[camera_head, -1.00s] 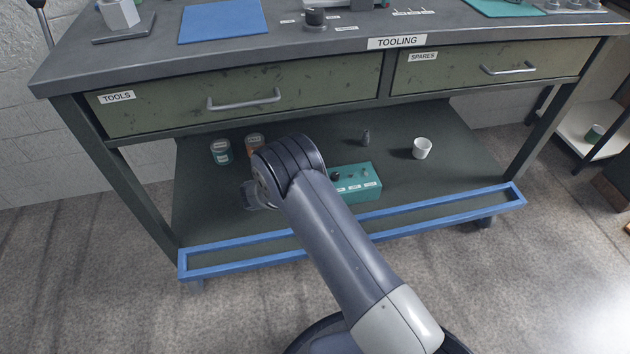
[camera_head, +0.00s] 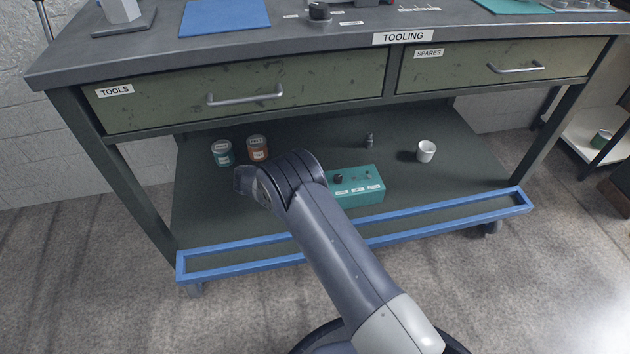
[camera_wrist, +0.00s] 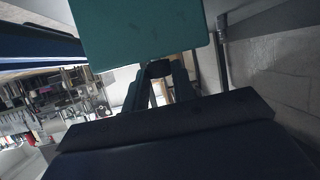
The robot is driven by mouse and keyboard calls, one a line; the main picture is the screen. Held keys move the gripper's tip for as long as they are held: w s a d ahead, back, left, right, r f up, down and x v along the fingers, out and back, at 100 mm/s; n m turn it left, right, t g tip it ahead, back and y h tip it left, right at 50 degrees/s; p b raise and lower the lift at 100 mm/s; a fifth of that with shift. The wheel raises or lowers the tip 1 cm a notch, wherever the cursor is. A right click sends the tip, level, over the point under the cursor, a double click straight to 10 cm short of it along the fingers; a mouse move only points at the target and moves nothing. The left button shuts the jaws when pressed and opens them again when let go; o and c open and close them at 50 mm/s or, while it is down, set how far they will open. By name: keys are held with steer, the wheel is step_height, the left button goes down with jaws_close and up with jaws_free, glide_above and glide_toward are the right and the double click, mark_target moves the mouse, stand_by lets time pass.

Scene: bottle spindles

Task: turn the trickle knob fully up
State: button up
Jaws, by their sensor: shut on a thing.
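A teal box (camera_head: 362,197) with a dark knob (camera_head: 338,178), smaller controls and white labels stands on the lower shelf. The label words are too small to read, so I cannot tell which control is the trickle one. In the wrist view a plain teal face (camera_wrist: 145,35) fills the top middle. My gripper (camera_wrist: 160,78) is shut on a dark knob-like piece (camera_wrist: 160,68) at that face's lower edge. The knob's pointer and turn angle are not visible. In the head view my arm covers part of the box's left side, and my fingers are hidden.
The lower shelf (camera_head: 290,215) has a raised blue front rail (camera_head: 440,213). A teal can (camera_head: 222,153), an orange can (camera_head: 257,148), a small dark grey object (camera_head: 369,141) and a white cup (camera_head: 426,151) stand on it. Drawers and the bench top (camera_head: 250,50) overhang it.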

steer(key=o, duration=0.7)
steer(key=shift+d, duration=0.1)
steer(key=p+v, duration=0.3)
steer(key=v, duration=0.7)
steer(key=shift+a+r, duration=0.25)
steer(key=shift+a, duration=0.1)
steer(key=b+x, duration=0.3)
steer(key=x, duration=0.7)
steer(key=shift+d+f, duration=0.3)
steer(key=shift+r, duration=0.15)
